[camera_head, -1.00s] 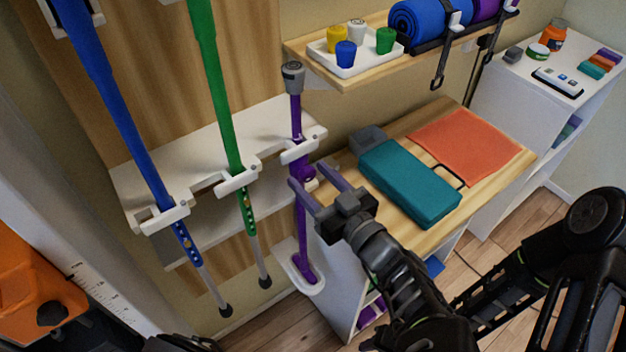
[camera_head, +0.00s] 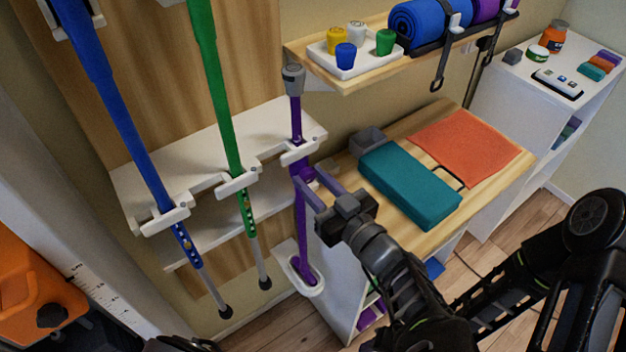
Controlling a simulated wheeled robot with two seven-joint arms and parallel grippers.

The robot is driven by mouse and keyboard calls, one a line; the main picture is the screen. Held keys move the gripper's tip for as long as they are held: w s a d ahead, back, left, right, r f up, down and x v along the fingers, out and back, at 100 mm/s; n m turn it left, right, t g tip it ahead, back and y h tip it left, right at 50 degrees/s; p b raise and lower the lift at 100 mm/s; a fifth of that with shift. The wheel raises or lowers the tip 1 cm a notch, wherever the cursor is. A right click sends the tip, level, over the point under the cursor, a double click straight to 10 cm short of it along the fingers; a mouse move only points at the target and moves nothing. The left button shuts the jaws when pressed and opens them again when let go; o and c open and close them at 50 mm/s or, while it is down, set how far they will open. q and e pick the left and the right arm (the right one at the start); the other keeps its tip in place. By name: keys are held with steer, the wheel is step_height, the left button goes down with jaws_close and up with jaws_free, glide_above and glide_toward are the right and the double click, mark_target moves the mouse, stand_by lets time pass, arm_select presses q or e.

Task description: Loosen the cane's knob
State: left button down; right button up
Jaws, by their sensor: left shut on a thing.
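The purple cane (camera_head: 299,230) stands upright, with a grey cap (camera_head: 293,76) at its top. A white clip (camera_head: 298,153) holds its shaft, and its foot is in a white oval holder (camera_head: 299,277). The purple knob (camera_head: 307,172) sits on the shaft just below the clip. My left gripper (camera_head: 311,177) is shut on the knob, one finger on each side; the fingers hide part of it. I cannot tell how far the knob is turned. My right gripper is not in view.
A blue cane (camera_head: 125,125) and a green cane (camera_head: 216,95) hang to the left in white clips. A wooden counter behind my gripper carries a teal case (camera_head: 405,182), a grey box (camera_head: 368,141) and an orange towel (camera_head: 466,144). A shelf with a cup tray (camera_head: 345,68) is above.

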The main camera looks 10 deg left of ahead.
arm_select(q)
steer(key=shift+n, duration=0.8)
steer(key=c, duration=1)
jaws_free()
steer(key=shift+d, duration=0.1)
steer(key=shift+b+v, duration=0.65)
steer(key=shift+v, duration=3.2)
steer(key=shift+c, duration=0.2)
